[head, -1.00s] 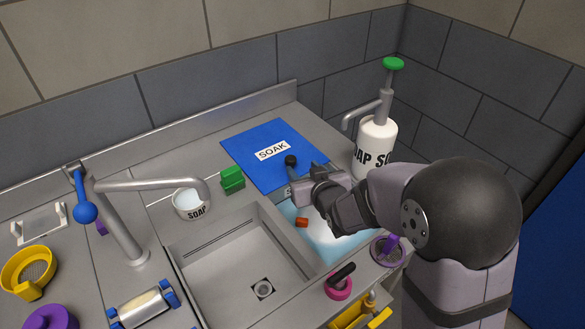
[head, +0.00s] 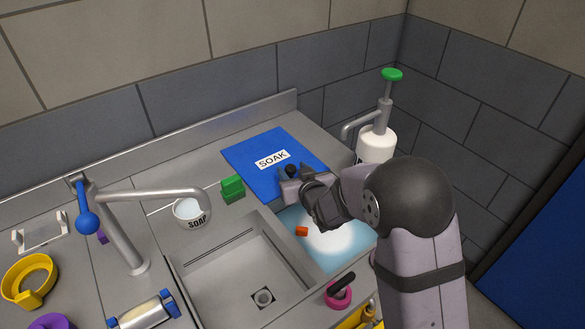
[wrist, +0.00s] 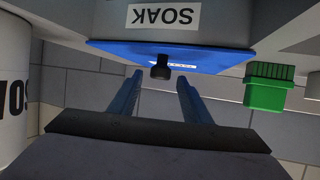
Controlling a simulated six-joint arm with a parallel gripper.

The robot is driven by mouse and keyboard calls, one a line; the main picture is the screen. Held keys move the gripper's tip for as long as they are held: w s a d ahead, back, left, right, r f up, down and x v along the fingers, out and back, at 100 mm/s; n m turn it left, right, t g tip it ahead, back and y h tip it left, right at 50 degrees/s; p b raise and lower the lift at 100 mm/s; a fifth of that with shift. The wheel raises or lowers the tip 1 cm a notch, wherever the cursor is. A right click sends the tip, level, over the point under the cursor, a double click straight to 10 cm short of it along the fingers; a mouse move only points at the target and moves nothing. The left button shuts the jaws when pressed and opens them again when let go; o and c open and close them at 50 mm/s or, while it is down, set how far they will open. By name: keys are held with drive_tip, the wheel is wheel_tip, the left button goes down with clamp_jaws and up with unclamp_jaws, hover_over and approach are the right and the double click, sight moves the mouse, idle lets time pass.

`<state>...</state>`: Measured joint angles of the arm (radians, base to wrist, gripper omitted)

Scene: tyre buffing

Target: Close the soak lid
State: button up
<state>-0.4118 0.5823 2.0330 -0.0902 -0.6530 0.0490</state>
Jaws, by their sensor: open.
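The soak lid (head: 250,170) is a flat blue panel with a white SOAK label, lying behind the soak basin (head: 345,258). The basin's pale water shows uncovered, with a small orange-red piece in it. A dark round knob (head: 291,171) stands near the lid's front right edge. My gripper (head: 287,181) is at this knob, partly hiding it and the lid's near edge. In the wrist view the open gripper (wrist: 159,78) has its blue fingers on either side of the black knob (wrist: 160,67), with gaps on both sides. The lid's blue edge (wrist: 215,62) also shows there.
A green block (head: 232,188) and a white soap bowl (head: 190,213) stand left of the lid. A soap pump bottle (head: 377,144) stands behind my arm. The empty sink (head: 225,280) lies left of the basin, and a faucet (head: 150,187) reaches toward it.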

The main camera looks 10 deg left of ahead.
drive_tip(key=shift+w+a+f, duration=0.2)
drive_tip(key=shift+w+a, duration=0.05)
drive_tip(key=shift+w, duration=0.25)
drive_tip(key=shift+c, duration=0.2)
clamp_jaws()
drive_tip(key=shift+s+d, duration=0.1)
drive_tip(key=s+d+p, duration=1)
drive_tip(key=s+d, duration=0.2)
drive_tip(key=shift+s+d, duration=0.25)
